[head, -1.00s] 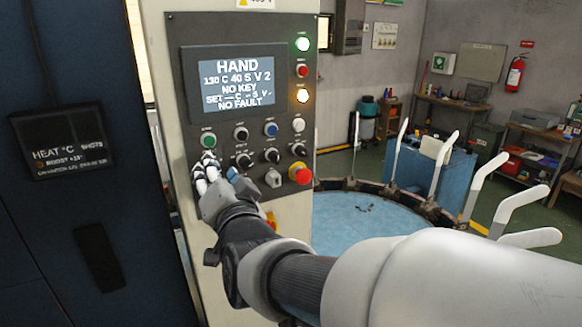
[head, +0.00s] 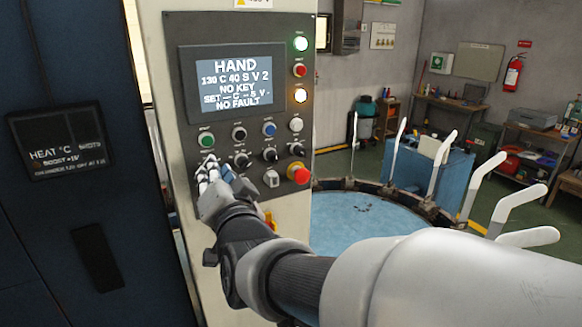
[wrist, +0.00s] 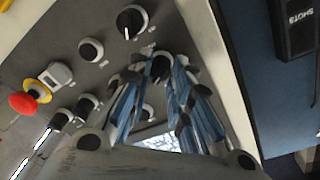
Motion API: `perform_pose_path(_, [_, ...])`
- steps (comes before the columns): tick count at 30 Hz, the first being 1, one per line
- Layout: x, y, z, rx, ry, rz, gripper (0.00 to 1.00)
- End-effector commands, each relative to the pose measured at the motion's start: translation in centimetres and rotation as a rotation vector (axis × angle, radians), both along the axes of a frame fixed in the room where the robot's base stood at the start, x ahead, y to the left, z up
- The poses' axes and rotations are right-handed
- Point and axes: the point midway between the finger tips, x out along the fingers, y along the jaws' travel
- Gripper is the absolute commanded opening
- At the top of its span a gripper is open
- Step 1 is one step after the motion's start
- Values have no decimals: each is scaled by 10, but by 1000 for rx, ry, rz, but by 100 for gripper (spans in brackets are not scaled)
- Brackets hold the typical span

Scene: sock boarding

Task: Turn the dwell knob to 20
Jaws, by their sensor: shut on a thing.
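The control panel (head: 182,92) has several knobs and buttons under a lit screen (head: 234,80). The screen reads HAND, 130 C 40 S V 2, NO KEY, a SET line with dashes, and NO FAULT. My gripper (head: 213,168) is at the panel's lower left, its fingers covering a knob there. In the wrist view my gripper (wrist: 160,78) is shut on that dark round knob (wrist: 160,66), with blue-padded fingers on both sides. The knob labels are too small to read, so I cannot confirm which one is the dwell knob. Its pointer is hidden.
Neighbouring black knobs (head: 242,160) sit close to the right of my fingers. A red emergency button (head: 300,173) on a yellow base is at the lower right. A dark cabinet (head: 60,220) stands to the left. A round blue table (head: 365,222) with upright white forms lies beyond.

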Motion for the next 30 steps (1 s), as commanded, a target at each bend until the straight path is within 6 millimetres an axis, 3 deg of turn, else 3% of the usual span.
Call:
perform_pose_path(11, [0,0,-2,-170,-108,-1,0])
perform_pose_path(30, [0,1,-2,-686,-424,-2,0])
